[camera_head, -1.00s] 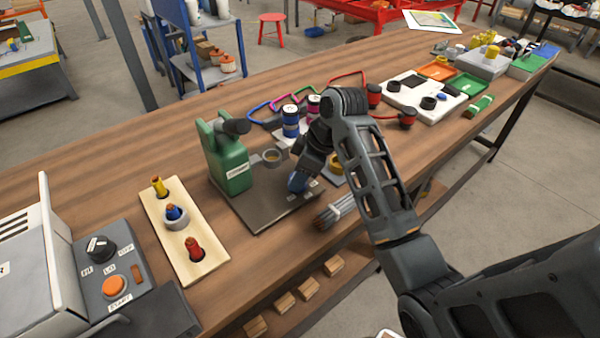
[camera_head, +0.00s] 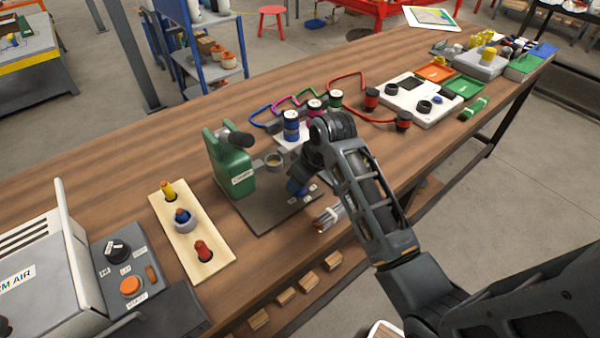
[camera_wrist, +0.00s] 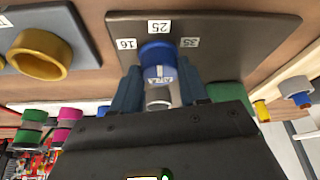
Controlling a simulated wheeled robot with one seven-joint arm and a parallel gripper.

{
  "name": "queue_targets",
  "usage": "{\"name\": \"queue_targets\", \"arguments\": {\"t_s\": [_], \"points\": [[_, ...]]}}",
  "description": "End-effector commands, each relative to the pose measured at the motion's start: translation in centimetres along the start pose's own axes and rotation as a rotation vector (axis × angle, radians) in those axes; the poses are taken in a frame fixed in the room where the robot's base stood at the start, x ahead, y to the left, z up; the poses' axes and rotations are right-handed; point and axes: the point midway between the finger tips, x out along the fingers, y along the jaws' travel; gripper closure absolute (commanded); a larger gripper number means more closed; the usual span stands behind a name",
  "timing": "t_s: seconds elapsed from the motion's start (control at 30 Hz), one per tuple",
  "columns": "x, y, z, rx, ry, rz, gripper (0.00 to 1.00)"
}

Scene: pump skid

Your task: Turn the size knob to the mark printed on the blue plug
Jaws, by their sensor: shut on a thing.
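The blue size knob (camera_head: 296,187) stands on a dark plate (camera_head: 262,218) on the bench. In the wrist view the knob (camera_wrist: 158,58) sits between both fingers of my gripper (camera_wrist: 158,92), which is shut on it. White marking shows on the knob, but I cannot tell which label it points to. Labels 16 (camera_wrist: 126,44), 25 (camera_wrist: 159,27) and 35 (camera_wrist: 188,42) lie around it on the plate. The blue plug (camera_head: 182,215) stands in a wooden board with a grey collar around it, between a yellow and a red plug. Its printed mark is too small to read.
A grey control box (camera_head: 125,262) is at left. Bare bench lies beyond the wooden board.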

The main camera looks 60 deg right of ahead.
Motion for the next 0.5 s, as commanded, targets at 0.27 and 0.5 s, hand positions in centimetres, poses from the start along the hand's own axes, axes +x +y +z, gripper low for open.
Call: {"name": "queue_targets", "arguments": {"t_s": [0.27, 0.5], "points": [[-0.08, -0.06, -0.11, 0.058, 0.002, 0.024, 0.87], [-0.03, -0.03, -0.12, 0.064, 0.003, 0.027, 0.87]]}}
